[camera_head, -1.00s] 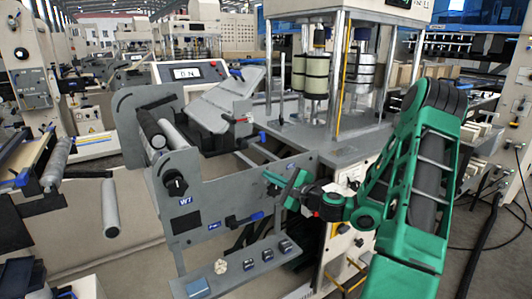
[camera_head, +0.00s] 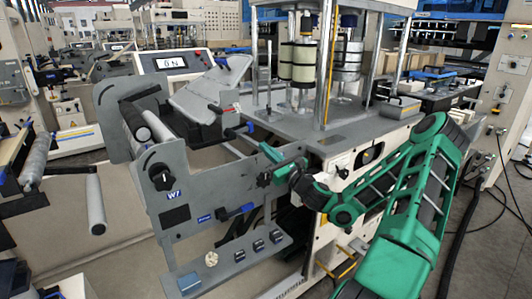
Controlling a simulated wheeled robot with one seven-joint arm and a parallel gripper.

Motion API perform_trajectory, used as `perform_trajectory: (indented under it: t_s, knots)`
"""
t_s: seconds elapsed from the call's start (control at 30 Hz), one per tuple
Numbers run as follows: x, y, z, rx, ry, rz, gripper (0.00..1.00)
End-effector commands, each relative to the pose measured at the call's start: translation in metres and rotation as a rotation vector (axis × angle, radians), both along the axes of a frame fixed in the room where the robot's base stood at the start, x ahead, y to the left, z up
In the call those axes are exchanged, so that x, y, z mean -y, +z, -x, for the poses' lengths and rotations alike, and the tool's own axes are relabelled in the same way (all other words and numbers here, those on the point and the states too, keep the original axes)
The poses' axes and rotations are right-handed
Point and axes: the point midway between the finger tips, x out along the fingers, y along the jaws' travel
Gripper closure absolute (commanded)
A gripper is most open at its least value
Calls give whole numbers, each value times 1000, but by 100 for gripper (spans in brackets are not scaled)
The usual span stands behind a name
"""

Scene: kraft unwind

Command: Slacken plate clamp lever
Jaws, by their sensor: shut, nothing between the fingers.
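A grey side plate (camera_head: 215,185) marked "W1" stands in front of the machine and carries several small blue-tipped levers. One dark lever with a blue end (camera_head: 240,131) lies at the plate's top edge. Another blue-ended handle (camera_head: 236,212) is low on the plate's face. I cannot tell which is the plate clamp lever. My green gripper (camera_head: 268,154) is shut and empty at the plate's upper right corner, just right of and below the upper lever. Its tips are small, and whether they touch anything is unclear. The gripper hides part of the plate behind it.
A black knob (camera_head: 162,177) and rollers (camera_head: 150,120) are at the plate's left. A grey shelf (camera_head: 215,262) with several small blocks juts out below. The machine's grey table (camera_head: 340,123) with upright posts stands behind my gripper.

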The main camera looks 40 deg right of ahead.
Motion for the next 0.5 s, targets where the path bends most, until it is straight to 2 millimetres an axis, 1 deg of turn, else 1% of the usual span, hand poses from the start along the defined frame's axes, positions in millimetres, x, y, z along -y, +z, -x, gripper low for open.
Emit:
perform_trajectory:
  t_s: [0.03, 0.2, 0.4, 0.5]
  knots:
    - [-2, 3, -10, 1, 1, 5, 100]
    - [-5, 10, -37, 2, 3, 4, 100]
    - [-7, 15, -59, 1, 3, 4, 100]
    - [-8, 16, -64, 1, 4, 2, 100]
